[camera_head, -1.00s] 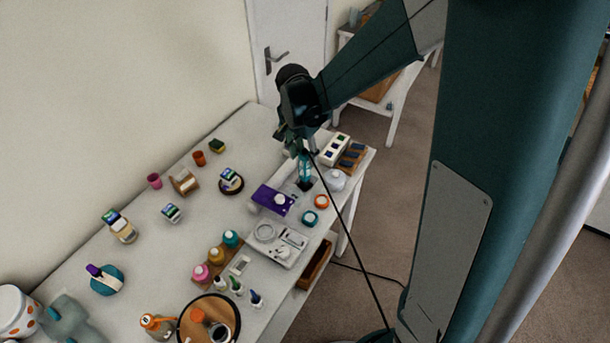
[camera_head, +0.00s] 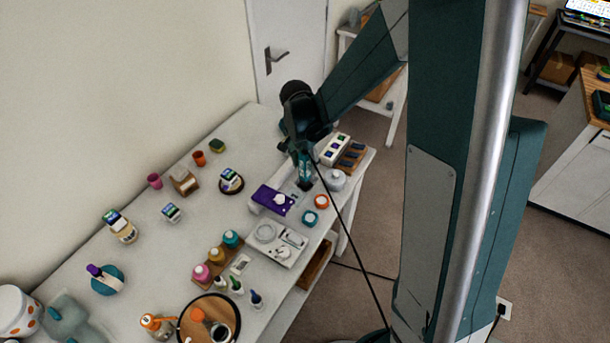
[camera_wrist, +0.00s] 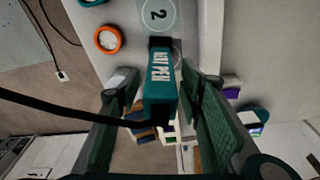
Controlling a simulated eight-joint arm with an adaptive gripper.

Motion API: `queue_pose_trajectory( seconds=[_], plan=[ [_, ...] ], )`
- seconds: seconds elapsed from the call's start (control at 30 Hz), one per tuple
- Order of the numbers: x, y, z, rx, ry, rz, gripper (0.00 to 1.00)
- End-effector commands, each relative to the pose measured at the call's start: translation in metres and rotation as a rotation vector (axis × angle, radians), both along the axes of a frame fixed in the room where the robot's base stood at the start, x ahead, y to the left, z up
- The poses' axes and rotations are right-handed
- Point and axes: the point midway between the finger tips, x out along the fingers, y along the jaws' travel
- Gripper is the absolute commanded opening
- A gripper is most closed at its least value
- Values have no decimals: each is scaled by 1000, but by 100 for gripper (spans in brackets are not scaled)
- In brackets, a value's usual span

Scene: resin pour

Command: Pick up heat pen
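The heat pen (camera_head: 305,173) is a teal tool standing upright near the far right end of the white worktable, with its black cable running down off the table. In the wrist view the heat pen (camera_wrist: 161,80) shows its white lettering and lies between my two green-padded fingers. My gripper (camera_wrist: 161,92) is open, with a visible gap on each side of the pen. In the head view my gripper (camera_head: 302,145) is right above the pen and hides its top.
A purple box (camera_head: 271,200) stands left of the pen. A white pot (camera_head: 335,180), an orange-rimmed jar (camera_head: 321,202) and a teal-rimmed jar (camera_head: 309,218) are close by. A white block with dark slots (camera_head: 333,150) is behind. The black cable (camera_head: 345,225) hangs across the table's front edge.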

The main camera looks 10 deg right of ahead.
Motion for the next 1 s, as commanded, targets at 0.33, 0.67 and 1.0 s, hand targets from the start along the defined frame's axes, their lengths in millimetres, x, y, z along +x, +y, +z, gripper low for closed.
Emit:
queue_pose_trajectory(
  seconds=[0.33, 0.67, 1.0],
  plan=[
    [0, 0, 0, 0, 0, 0, 35],
    [0, 0, 0, 0, 0, 0, 0],
    [0, 0, 3, 0, 0, 0, 0]
  ],
)
